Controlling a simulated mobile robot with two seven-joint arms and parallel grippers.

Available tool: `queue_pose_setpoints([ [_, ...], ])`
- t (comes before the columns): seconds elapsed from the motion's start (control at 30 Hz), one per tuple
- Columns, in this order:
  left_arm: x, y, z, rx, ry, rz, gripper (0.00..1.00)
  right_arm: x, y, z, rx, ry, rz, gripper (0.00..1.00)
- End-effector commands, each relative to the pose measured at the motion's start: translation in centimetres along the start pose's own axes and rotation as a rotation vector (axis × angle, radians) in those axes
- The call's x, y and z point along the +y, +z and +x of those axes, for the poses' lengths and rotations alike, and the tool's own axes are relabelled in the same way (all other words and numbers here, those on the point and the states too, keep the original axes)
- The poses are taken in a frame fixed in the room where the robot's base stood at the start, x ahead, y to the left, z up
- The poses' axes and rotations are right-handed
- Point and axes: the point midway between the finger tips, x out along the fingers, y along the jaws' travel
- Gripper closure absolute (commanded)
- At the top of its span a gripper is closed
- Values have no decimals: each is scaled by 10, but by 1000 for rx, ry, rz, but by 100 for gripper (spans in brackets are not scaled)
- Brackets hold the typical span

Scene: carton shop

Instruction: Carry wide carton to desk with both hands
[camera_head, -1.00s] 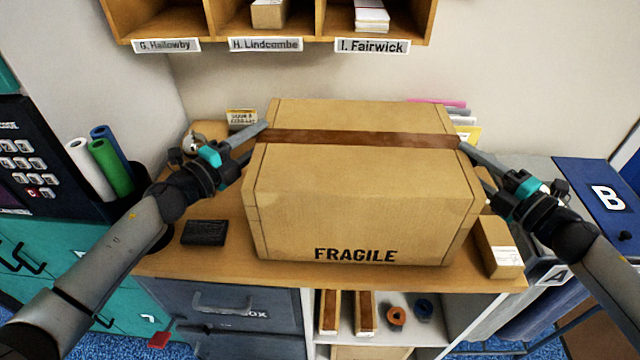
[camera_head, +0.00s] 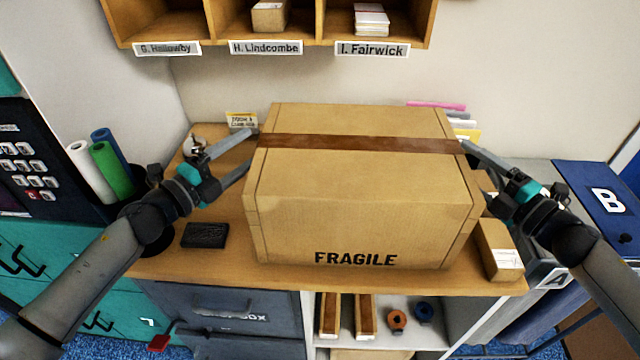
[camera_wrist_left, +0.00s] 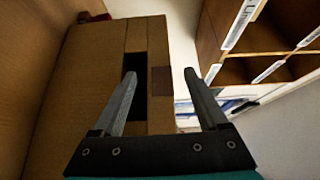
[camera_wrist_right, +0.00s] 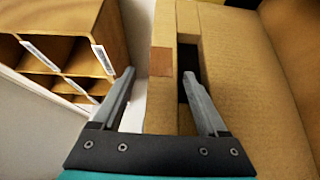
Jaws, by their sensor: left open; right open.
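The wide carton (camera_head: 360,205), brown with FRAGILE on its front and a dark tape band over its top, sits upright on the wooden desk top (camera_head: 190,262). My left gripper (camera_head: 252,150) is open at the carton's left side, near the tape. In the left wrist view one finger of this gripper (camera_wrist_left: 166,82) overlaps a dark hand slot (camera_wrist_left: 135,85) in the carton's side. My right gripper (camera_head: 468,160) is open at the carton's right side. In the right wrist view one finger (camera_wrist_right: 158,75) overlaps a similar slot (camera_wrist_right: 186,95). Contact cannot be told.
A dark flat box (camera_head: 205,235) lies left of the carton, and a small brown box (camera_head: 498,248) stands right of it. Labelled pigeonholes (camera_head: 320,25) hang above. Rolls (camera_head: 105,165) stand at left. A blue bin marked B (camera_head: 600,200) is at right.

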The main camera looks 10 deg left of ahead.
Motion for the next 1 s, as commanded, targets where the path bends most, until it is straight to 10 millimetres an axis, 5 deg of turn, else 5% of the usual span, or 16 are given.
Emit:
queue_pose_setpoints([
  [0.5,0,0,-67,1,1,0,24,0,0,0,0,0,0,24],
  [0.77,-1,0,-77,1,-1,1,24,-1,0,-3,-1,-1,0,24],
  [1.0,-1,0,-77,1,-1,1,24,-2,0,-31,-1,-4,2,24],
])
